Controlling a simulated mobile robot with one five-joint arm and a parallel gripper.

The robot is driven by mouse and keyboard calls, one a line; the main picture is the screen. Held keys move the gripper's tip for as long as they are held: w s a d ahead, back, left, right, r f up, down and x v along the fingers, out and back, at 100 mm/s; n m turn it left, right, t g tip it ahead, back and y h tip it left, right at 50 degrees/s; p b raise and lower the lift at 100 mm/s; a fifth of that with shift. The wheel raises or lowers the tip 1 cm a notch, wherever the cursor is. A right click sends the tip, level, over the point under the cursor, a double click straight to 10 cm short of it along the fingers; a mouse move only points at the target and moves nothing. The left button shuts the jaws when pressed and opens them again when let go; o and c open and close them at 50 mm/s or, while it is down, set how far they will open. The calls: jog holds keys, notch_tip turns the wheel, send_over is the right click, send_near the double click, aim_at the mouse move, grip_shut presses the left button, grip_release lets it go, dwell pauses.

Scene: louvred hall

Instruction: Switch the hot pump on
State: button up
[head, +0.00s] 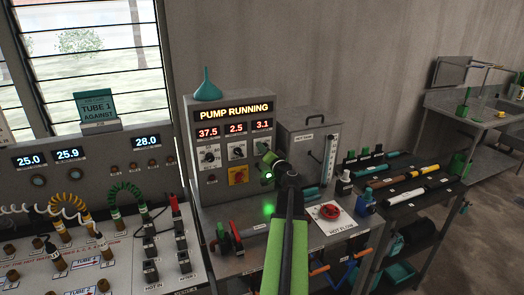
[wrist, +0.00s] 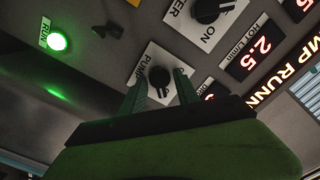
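The pump knob (wrist: 160,79) is a black dial on a white plate lettered PUMP, at the centre of the wrist view. My gripper (wrist: 159,86) has its two dark green fingers apart, one on each side of the knob; whether they touch it I cannot tell. In the head view my gripper (head: 266,160) is at the right side of the grey control panel (head: 206,185) and hides most of that knob. The panel's display (head: 234,111) reads PUMP RUNNING. The RUN lamp (wrist: 57,41) glows green.
A yellow and red switch (head: 238,175) sits lower on the panel. A teal funnel (head: 207,85) stands on top. A grey tank (head: 308,145) is to the right, above a red valve wheel (head: 329,212).

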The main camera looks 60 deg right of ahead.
jog(key=v, duration=0.7)
